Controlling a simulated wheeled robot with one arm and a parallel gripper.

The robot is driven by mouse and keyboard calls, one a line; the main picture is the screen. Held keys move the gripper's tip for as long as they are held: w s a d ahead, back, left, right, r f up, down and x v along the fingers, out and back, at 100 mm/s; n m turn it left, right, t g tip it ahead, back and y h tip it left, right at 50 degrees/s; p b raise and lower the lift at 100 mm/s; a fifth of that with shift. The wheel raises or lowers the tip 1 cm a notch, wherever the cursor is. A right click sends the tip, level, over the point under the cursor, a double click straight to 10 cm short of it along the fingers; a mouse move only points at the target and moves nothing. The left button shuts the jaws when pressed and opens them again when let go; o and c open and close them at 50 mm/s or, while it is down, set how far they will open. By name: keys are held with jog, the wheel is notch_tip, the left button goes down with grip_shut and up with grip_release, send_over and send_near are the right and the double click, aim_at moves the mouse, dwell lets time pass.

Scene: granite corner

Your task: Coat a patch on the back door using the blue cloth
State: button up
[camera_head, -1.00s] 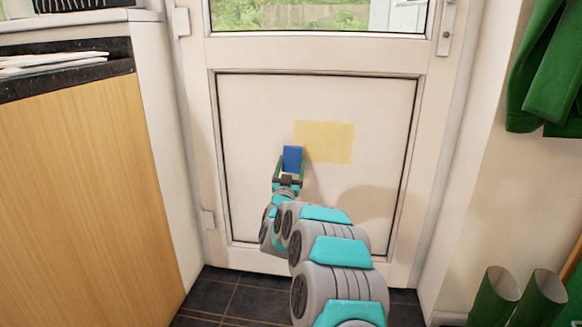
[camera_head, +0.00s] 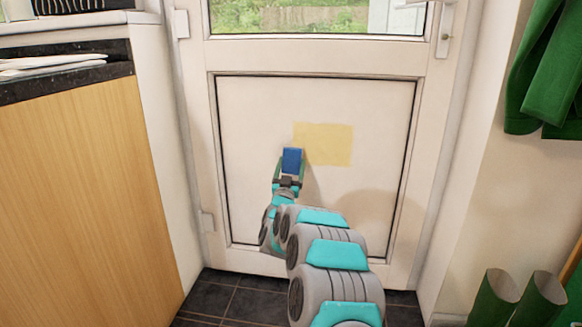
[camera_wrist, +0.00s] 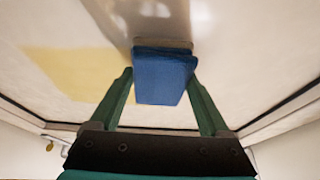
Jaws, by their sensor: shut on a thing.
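The back door (camera_head: 360,105) is white, with a recessed lower panel. A pale yellow patch (camera_head: 325,145) is on that panel; it also shows at the left in the wrist view (camera_wrist: 85,75). My gripper (camera_head: 290,168) is shut on the blue cloth (camera_head: 292,160), a folded block just left of the patch's lower left edge. In the wrist view the blue cloth (camera_wrist: 162,78) sits between the two green fingers, its far end at or very near the panel. I cannot tell if it touches.
A wooden cabinet (camera_head: 80,190) with a dark worktop stands at the left. Green clothing (camera_head: 545,70) hangs at the right wall, above green boots (camera_head: 515,300). Dark floor tiles (camera_head: 240,300) lie below the door. The panel right of my gripper is clear.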

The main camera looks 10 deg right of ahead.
aim_at(305, 157)
jog(key=shift+w+d, duration=0.2)
jog(key=shift+w, duration=0.3)
jog(key=shift+d, duration=0.1)
jog(key=shift+s+d, duration=0.4)
jog(key=shift+d, duration=0.5)
jog(key=shift+s+d, duration=0.4)
jog(key=shift+d, duration=0.45)
jog(key=shift+w+a, duration=0.1)
jog(key=shift+w+a+p, duration=0.25)
jog(key=shift+w+a, duration=0.1)
jog(key=shift+a, duration=0.55)
jog(key=shift+w+a+p, duration=0.2)
jog(key=shift+w+a, duration=0.15)
jog(key=shift+a, duration=0.55)
jog(key=shift+s+a, duration=0.35)
jog(key=shift+s, duration=0.6)
jog(key=shift+s+a, duration=0.3)
jog(key=shift+s, duration=0.6)
jog(key=shift+s+a, duration=0.35)
jog(key=shift+s, duration=0.6)
